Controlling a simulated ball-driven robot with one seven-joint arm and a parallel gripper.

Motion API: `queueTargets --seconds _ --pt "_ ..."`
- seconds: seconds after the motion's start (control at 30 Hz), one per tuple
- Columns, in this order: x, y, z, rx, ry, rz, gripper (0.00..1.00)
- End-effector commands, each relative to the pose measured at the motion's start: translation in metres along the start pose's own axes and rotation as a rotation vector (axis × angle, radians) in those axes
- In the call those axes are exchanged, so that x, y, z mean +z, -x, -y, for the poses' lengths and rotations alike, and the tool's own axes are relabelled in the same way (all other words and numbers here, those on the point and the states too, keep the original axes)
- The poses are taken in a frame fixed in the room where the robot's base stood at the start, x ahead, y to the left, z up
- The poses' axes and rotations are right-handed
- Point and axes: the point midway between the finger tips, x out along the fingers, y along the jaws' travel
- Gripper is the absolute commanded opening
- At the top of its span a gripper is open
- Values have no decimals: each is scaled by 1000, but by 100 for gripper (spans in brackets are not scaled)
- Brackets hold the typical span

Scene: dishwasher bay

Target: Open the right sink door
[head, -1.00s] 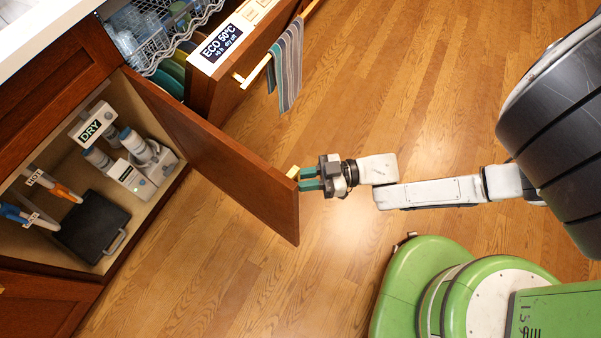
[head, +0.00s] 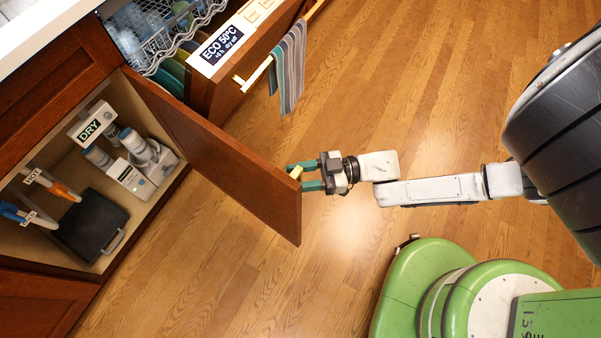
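The right sink door (head: 225,160) is a reddish-brown wooden panel. It stands wide open, swung out from the cabinet over the floor. Its small yellow handle (head: 295,173) is near the free edge on the outer face. My gripper (head: 305,175) is at this handle, with its two teal fingers spread apart, one on each side of it. The fingers look clear of the handle, though slight contact cannot be ruled out.
The open cabinet shows a DRY label (head: 90,130), pipes, a white-grey device (head: 130,172) and a black case (head: 90,227). The open dishwasher door (head: 240,60) with a striped towel (head: 288,68) is above. A closed door (head: 40,305) is at lower left. Wooden floor is clear below.

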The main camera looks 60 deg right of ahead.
Motion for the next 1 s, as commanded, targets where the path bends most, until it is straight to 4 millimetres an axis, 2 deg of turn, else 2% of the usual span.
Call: queueTargets --seconds 0.73,0.87,1.0 --pt "0 3 2 -5 1 2 43" --pt "1 15 2 -5 1 3 43" --pt "1 40 1 -3 1 5 43"
